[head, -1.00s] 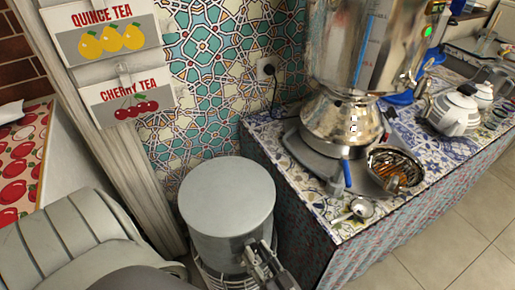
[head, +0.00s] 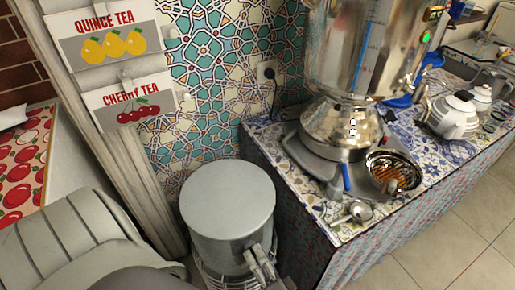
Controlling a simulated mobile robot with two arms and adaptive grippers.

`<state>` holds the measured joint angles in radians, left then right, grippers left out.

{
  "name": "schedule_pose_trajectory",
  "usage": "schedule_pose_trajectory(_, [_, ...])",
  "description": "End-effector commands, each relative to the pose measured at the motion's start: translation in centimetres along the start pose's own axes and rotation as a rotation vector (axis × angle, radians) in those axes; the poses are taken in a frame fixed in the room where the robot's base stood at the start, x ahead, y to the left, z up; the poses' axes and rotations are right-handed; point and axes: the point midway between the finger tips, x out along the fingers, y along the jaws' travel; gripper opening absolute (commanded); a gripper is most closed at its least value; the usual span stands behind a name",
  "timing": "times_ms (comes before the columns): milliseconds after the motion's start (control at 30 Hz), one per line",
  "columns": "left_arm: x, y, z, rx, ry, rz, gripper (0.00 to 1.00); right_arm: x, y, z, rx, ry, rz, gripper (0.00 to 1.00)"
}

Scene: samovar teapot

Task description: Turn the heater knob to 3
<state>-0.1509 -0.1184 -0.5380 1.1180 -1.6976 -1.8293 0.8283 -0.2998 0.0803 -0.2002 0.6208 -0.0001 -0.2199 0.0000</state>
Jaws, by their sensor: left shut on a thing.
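My left gripper (head: 261,264) is low at the bottom of the head view, left of the patterned table's front corner. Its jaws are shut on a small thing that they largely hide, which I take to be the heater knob. The knob's face and number marks do not show. The tall shiny samovar (head: 352,60) stands upright on the table, well to the right of the gripper and apart from it. A green light glows on its right side. My right gripper is not in view.
The table (head: 320,225) bears a metal strainer bowl (head: 394,172), a small metal cup (head: 360,210), and a striped teapot (head: 450,114). A socket (head: 267,72) with a plugged cable is on the tiled wall. Tea signs (head: 130,104) hang at the left. Tiled floor (head: 455,240) is clear at the right.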

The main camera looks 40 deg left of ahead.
Motion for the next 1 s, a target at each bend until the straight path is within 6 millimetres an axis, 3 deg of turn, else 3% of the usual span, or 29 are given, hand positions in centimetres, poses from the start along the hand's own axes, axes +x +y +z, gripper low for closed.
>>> schedule_pose_trajectory(1000, [0.2,-0.2,-0.1,0.949,0.066,-0.013,0.08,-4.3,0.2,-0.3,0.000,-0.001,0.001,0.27])
